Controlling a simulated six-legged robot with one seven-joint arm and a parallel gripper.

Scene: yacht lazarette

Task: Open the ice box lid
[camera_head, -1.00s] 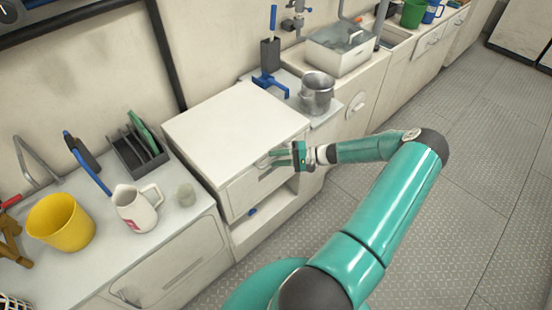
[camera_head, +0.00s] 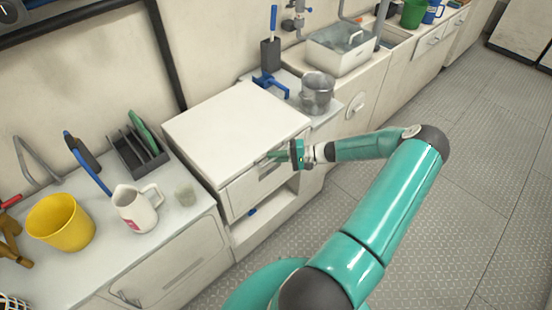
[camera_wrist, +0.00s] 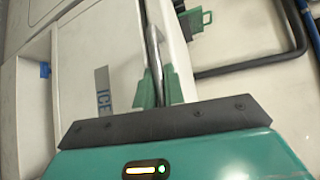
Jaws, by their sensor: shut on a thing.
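The white ice box (camera_head: 245,195) stands in the counter run in the head view, with its flat white lid (camera_head: 225,120) on top. The lid looks level, or nearly so. My gripper (camera_head: 272,157) reaches in from the right at the lid's front edge. In the wrist view, its green fingers (camera_wrist: 158,75) are shut on a thin metal bar, the lid handle (camera_wrist: 153,45), which runs along the lid's edge. The ICE label (camera_wrist: 102,92) is on the box front beside the fingers. The grip on the handle is partly hidden in the head view.
A steel pot (camera_head: 317,92) and a blue-handled tool (camera_head: 270,82) sit behind the lid to the right. The floor (camera_head: 465,200) at right is clear.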

